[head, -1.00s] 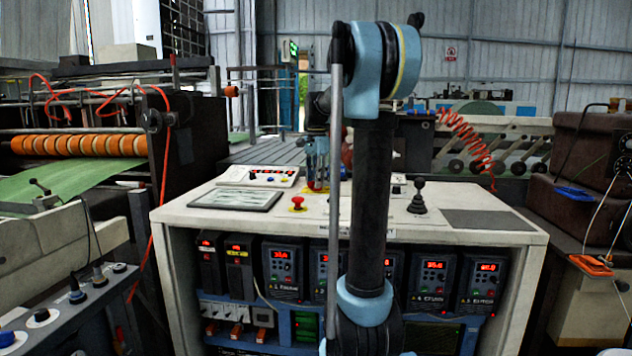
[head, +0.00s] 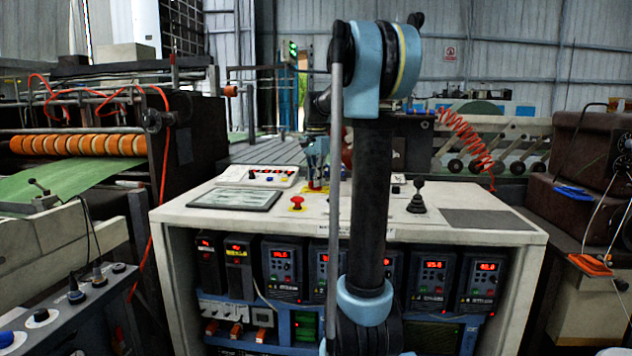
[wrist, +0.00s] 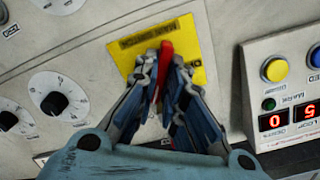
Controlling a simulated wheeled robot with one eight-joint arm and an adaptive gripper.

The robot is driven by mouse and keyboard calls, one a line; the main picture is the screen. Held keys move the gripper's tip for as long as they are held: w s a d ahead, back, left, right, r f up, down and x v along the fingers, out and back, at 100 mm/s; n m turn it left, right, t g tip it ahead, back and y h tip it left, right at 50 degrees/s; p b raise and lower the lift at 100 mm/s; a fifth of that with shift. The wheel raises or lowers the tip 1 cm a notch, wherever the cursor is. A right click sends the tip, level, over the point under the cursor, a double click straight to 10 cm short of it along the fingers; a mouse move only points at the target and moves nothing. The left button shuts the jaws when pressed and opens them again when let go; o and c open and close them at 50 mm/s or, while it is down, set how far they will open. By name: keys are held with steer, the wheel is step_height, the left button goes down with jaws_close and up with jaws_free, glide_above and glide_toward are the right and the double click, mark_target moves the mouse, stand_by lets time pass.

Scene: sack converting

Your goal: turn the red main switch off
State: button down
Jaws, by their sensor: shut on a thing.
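The red main switch (wrist: 167,50) is a red handle on a yellow plate (wrist: 203,38) with dark lettering, seen upside down in the wrist view. My gripper (wrist: 166,68) is over the plate with its fingers closed around the handle. The handle's upper end shows beyond the fingertips, and a thin red part shows between the fingers. The rest of the switch is hidden. In the head view my gripper (head: 316,172) points down at the yellow plate on the console top, partly behind my arm. The switch's exact angle cannot be read there.
The console top (head: 400,222) also carries a red mushroom button (head: 297,202), a dark flat panel (head: 237,199), a button box (head: 258,176) and a black joystick (head: 417,197). In the wrist view, dials (wrist: 56,101) lie left and the button box (wrist: 275,95) right, close to my fingers.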

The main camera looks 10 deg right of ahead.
steer(key=n, duration=0.4)
steer(key=shift+w+n, duration=0.1)
steer(key=shift+n, duration=0.2)
steer(key=n, duration=0.3)
steer(key=shift+n, duration=0.4)
steer(key=n, duration=0.3)
steer(key=shift+n, duration=2)
steer(key=c, duration=1.7)
jaws_free()
